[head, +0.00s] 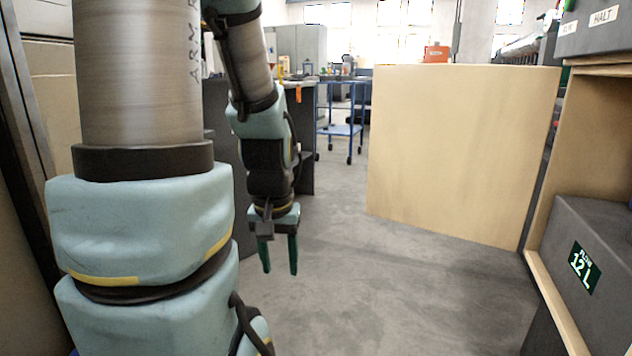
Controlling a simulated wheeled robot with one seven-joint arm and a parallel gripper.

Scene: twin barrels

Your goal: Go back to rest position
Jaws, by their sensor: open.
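My gripper (279,255) hangs from my arm a little left of the middle of the head view. Its two dark green fingers point down and stand apart, with nothing between them. It is over bare concrete floor and touches nothing that I can see. My light blue and grey arm fills the left side of the view and hides what is behind it.
A pale wooden panel (455,155) stands to the right of my gripper. A dark box labelled 12 L (606,245) sits in a wooden shelf at the far right. A blue cart (341,130) stands further back. The concrete floor (350,290) between is clear.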

